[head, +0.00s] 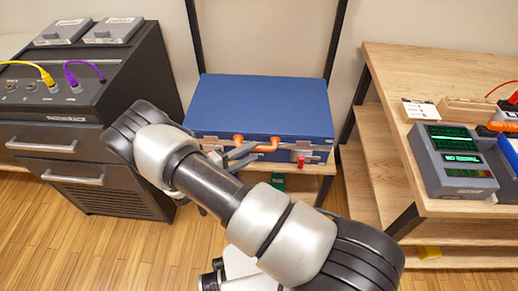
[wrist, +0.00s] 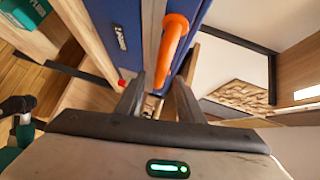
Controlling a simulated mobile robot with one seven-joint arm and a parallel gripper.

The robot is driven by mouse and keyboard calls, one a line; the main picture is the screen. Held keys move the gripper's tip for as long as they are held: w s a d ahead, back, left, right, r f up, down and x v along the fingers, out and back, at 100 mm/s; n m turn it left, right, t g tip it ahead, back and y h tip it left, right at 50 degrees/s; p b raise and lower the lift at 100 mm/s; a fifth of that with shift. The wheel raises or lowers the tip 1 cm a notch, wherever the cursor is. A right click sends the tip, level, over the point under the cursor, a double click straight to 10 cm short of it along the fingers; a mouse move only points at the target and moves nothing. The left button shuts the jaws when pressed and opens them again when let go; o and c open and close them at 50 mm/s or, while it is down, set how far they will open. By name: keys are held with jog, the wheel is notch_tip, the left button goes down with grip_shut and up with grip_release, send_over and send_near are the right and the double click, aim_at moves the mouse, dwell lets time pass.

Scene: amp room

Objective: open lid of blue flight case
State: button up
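The blue flight case (head: 262,103) lies flat with its lid down on a wooden stand in the middle of the head view. An orange handle (head: 266,147) and metal latches are on its front face, with a small red piece (head: 301,161) at the right. My gripper (head: 240,153) is at the case's front, close to the handle's left part. In the wrist view the case (wrist: 190,22) and orange handle (wrist: 170,45) are just ahead of my fingers (wrist: 158,88). The fingers are apart, with the handle's near end between or just beyond them; contact cannot be told.
A black amplifier cabinet (head: 85,130) with drawers and yellow and purple cables stands at the left. A wooden shelf unit (head: 440,80) with a grey meter device (head: 452,160) stands at the right. Dark uprights rise behind the case. Clear wall is above the lid.

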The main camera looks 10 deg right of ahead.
aim_at(256, 150)
jog(key=shift+x, duration=2.25)
jog(key=shift+c, duration=0.3)
grip_shut()
